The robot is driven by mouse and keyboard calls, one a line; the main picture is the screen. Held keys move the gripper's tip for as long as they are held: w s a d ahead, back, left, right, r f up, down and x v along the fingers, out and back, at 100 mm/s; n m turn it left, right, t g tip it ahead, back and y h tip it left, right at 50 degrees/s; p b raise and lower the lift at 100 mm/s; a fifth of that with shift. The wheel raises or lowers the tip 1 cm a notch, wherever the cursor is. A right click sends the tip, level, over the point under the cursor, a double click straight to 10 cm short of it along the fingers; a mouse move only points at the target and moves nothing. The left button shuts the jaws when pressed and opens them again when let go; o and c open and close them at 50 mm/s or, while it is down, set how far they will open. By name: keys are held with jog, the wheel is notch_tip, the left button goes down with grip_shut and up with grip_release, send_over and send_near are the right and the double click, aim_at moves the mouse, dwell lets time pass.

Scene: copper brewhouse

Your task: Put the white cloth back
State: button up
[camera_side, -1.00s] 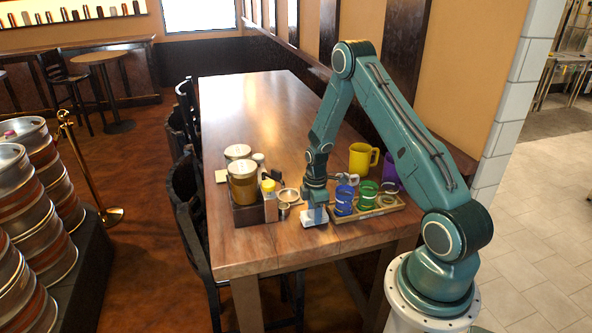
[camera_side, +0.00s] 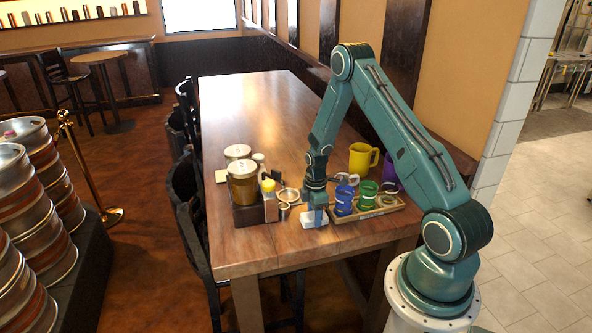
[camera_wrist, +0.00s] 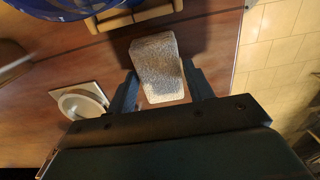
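The white cloth (camera_side: 313,219) lies on the wooden table near its front end, just left of the tray of colored rings. In the wrist view the cloth (camera_wrist: 158,68) is a thick, pale, textured folded block. My gripper (camera_side: 317,205) is low over the cloth, pointing down. In the wrist view its two dark fingers (camera_wrist: 160,78) stand apart, one on each side of the cloth, with a narrow gap visible at the left finger. Whether the right finger touches the cloth is hard to tell.
A wooden tray (camera_side: 388,211) with blue and green ringed items stands close right of my gripper. A yellow mug (camera_side: 362,158) is behind it. A dark caddy (camera_side: 246,214) with jars and a small metal cup (camera_side: 283,211) stand left. The far table is clear.

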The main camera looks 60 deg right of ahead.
jog(key=o, duration=0.6)
jog(key=shift+c, duration=0.2)
jog(key=shift+r, duration=4)
jog(key=shift+r, duration=0.1)
